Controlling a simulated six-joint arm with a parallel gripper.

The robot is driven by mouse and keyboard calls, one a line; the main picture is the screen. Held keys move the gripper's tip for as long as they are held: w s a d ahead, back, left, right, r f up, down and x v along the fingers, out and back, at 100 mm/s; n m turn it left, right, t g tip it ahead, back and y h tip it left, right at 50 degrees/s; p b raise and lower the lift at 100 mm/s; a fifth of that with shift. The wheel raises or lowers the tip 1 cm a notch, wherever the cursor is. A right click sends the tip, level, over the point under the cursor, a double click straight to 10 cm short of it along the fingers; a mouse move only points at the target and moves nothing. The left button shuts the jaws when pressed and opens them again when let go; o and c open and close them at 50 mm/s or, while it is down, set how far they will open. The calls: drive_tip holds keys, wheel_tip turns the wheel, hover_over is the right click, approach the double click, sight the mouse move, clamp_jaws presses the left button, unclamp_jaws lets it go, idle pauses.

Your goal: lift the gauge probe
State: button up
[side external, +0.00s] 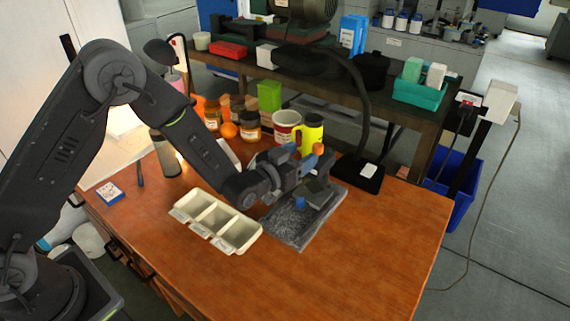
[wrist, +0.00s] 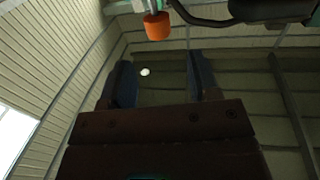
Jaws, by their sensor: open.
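My gripper (side external: 308,172) is low over the grey mat (side external: 284,226) on the wooden table, reaching to the right. In the wrist view its two dark blue fingers (wrist: 162,72) stand apart, with nothing seen between them. A small orange cylinder (side external: 319,148) shows just beyond the gripper. An orange cylinder (wrist: 157,26) also hangs from the top of the wrist view, beyond the fingers and apart from them. I cannot tell whether it belongs to the gauge probe. No other part is clearly the probe, and my gripper hides some of the mat.
A cream three-compartment tray (side external: 216,222) lies left of the mat. A yellow mug (side external: 311,134), a red and white tin (side external: 286,127) and several jars stand behind. A black stand (side external: 358,174) is at the back right. The front right of the table is clear.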

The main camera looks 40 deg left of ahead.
drive_tip(key=s, duration=0.5)
drive_tip(key=shift+a, duration=0.4)
drive_tip(key=s+a+r+g+y, duration=0.1)
drive_tip(key=s+a+r+g, duration=0.2)
drive_tip(key=r, duration=0.3)
drive_tip(key=s+a+r+g+y, duration=0.1)
drive_tip(key=s+a+r+g, duration=0.1)
drive_tip(key=s+r, duration=0.3)
drive_tip(key=s+a+r+g, duration=0.1)
drive_tip(key=s+g, duration=0.1)
drive_tip(key=s, duration=0.5)
drive_tip(key=s+a+r+n+g, duration=0.1)
drive_tip(key=s+a+g, duration=0.1)
drive_tip(key=s, duration=0.5)
drive_tip(key=s+a+r+g, duration=0.2)
drive_tip(key=s+g, duration=0.1)
drive_tip(key=s, duration=0.3)
drive_tip(key=shift+s+a+n+y, duration=0.15)
drive_tip(key=shift+s+n+y, duration=0.25)
